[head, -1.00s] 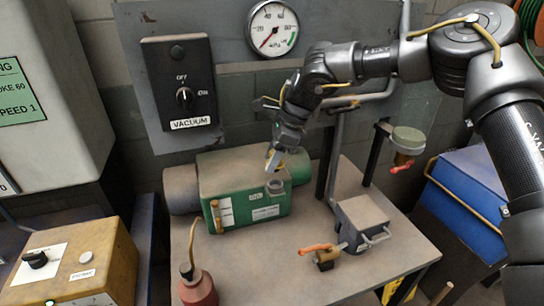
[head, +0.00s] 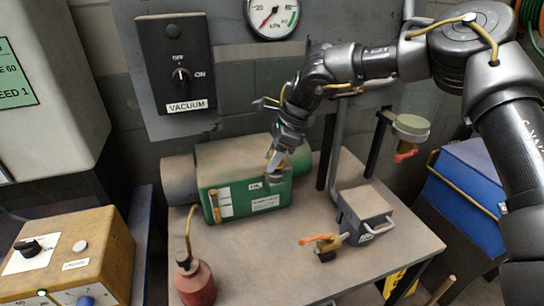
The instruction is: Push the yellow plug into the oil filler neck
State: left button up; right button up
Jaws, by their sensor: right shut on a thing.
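The green pump (head: 215,165) stands on the table against the wall, with an "OIL" label on its front. Its oil filler neck (head: 275,178) is a short grey collar at the right end of the top. My right gripper (head: 276,162) is directly above the neck, pointing down, shut on the yellow plug. The fingers hide most of the plug, and only a little yellow shows between them. The plug is at or just above the neck's mouth; I cannot tell whether they touch. My left gripper is out of view.
A red oil can (head: 196,284) with a thin spout stands at the table's front left. A brass valve with an orange handle (head: 318,239) and a grey box (head: 366,212) are at the right. A grey post (head: 335,150) rises right of the gripper.

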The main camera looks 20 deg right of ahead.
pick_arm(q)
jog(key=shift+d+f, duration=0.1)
pick_arm(e)
jog(key=shift+f, duration=0.15)
jog(key=shift+f, duration=0.3)
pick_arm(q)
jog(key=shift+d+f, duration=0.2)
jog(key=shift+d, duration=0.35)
pick_arm(e)
jog(key=shift+f, duration=0.1)
pick_arm(q)
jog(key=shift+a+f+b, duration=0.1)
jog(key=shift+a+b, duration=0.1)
jog(key=shift+b, duration=0.15)
pick_arm(e)
jog(key=shift+f, duration=0.2)
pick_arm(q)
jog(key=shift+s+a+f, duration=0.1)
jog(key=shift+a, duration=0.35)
pick_arm(e)
jog(key=shift+f, duration=0.25)
